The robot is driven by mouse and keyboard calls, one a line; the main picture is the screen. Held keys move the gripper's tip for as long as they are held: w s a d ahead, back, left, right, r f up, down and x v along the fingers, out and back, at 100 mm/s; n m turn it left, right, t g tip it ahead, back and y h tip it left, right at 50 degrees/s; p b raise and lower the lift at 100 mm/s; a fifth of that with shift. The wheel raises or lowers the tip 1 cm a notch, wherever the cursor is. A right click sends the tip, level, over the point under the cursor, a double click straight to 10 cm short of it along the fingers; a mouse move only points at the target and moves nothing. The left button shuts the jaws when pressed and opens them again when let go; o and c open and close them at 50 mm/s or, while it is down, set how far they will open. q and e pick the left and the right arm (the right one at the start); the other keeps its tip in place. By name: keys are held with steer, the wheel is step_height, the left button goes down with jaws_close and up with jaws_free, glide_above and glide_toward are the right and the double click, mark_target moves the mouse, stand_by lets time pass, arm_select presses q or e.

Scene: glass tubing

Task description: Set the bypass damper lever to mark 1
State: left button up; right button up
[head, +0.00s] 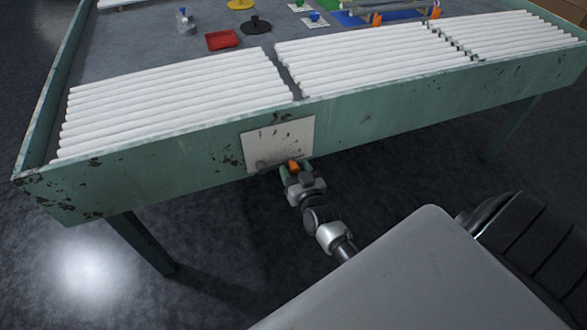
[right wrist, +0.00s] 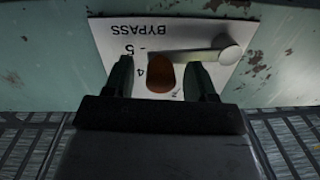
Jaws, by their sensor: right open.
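The bypass plate (head: 279,140) is a pale panel on the bench's front side. In the right wrist view the plate (right wrist: 120,38) appears upside down, with "BYPASS" and the marks 5 and 4 readable; other marks are partly hidden. The lever's grey arm (right wrist: 188,56) runs from a round pivot (right wrist: 230,50) to an orange-brown knob (right wrist: 160,76), which also shows in the head view (head: 293,166). The mark the lever points at cannot be told. My right gripper (right wrist: 158,80) is open, its green fingers on either side of the knob. My left gripper is out of view.
The green, chipped bench wall (head: 400,105) runs along the front. White glass tubes (head: 180,95) lie in rows on the bench behind it. A red tray (head: 222,40) stands farther back.

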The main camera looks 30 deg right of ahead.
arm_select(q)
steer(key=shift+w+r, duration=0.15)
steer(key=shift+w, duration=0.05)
arm_select(e)
steer(key=shift+w, duration=0.45)
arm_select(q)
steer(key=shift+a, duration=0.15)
arm_select(e)
steer(key=shift+c, duration=1.4)
jaws_close()
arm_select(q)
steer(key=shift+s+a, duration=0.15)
arm_select(e)
steer(key=shift+d, duration=0.1)
